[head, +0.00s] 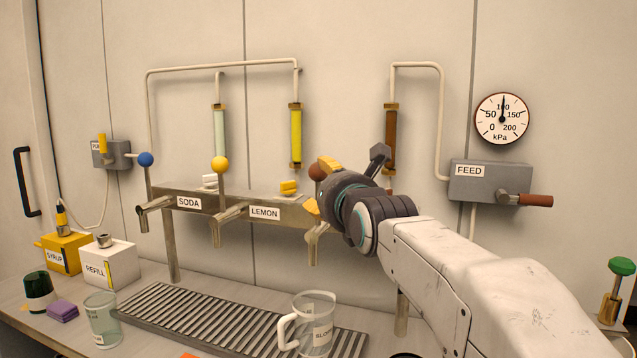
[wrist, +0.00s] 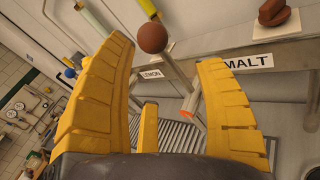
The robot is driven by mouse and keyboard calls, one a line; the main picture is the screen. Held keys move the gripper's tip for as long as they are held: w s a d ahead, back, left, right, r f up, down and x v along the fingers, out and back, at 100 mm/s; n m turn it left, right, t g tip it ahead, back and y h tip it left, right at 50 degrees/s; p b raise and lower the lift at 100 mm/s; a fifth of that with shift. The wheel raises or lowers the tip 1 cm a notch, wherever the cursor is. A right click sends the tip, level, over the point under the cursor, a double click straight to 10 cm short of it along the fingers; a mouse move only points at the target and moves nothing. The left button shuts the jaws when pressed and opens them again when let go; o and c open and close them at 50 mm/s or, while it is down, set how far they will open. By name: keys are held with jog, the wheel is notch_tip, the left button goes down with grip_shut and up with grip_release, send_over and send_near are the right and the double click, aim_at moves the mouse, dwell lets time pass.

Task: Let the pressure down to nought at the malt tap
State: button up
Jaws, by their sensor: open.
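The malt tap has a brown ball knob (head: 316,172) on its lever and a metal spout (head: 313,245) below. My gripper (head: 318,186) is open at this knob. In the wrist view the knob (wrist: 152,37) shows between the yellow fingertips (wrist: 166,54), apparently just beyond them; I cannot tell whether they touch it. The MALT label (wrist: 248,62) is right of the knob there. The round pressure gauge (head: 502,118) has its needle pointing up, near 100 kPa. Below it, the grey FEED box (head: 490,181) has a lever with a red-brown handle (head: 536,201), lying sideways.
The yellow lemon knob (head: 219,164) and blue soda knob (head: 145,159) are to the left. A green-topped valve (head: 621,267) stands at right. My arm hides part of the rail.

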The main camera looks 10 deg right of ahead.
aim_at(321, 175)
jog(key=shift+w+r+n+t, duration=0.3)
jog(key=shift+w+r+n, duration=0.3)
jog(key=shift+n, duration=0.2)
jog(key=shift+w+p, duration=0.8)
jog(key=shift+w, duration=2.7)
jog(key=shift+c, duration=0.2)
